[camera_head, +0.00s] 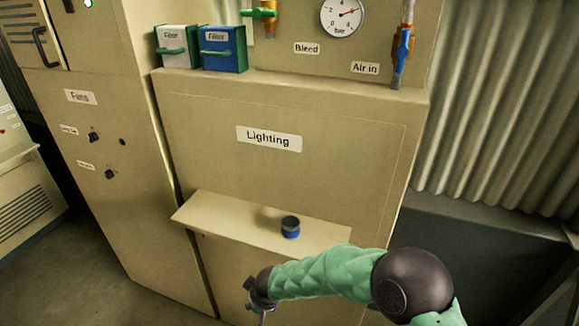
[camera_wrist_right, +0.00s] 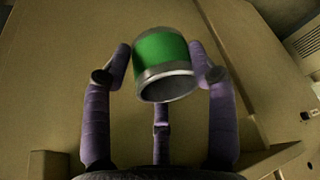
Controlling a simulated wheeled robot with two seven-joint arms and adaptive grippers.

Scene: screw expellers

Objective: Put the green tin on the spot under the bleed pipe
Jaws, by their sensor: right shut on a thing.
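A green tin (camera_wrist_right: 160,50) with grey metal rims is between the fingers of my right gripper (camera_wrist_right: 163,72) in the right wrist view. In the head view my right gripper (camera_head: 262,300) is low, in front of the cabinet and below the small shelf; I cannot make out the tin there. The bleed pipe (camera_head: 268,20), brass with a green handle, is at the top above the cabinet ledge (camera_head: 290,82). No marked spot is clear under it. My left gripper is not in view.
A white-and-green filter box (camera_head: 177,54) and a blue filter box (camera_head: 223,58) stand left of the bleed pipe. The air-in pipe (camera_head: 401,55) is to its right, with a gauge (camera_head: 342,15) between them.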

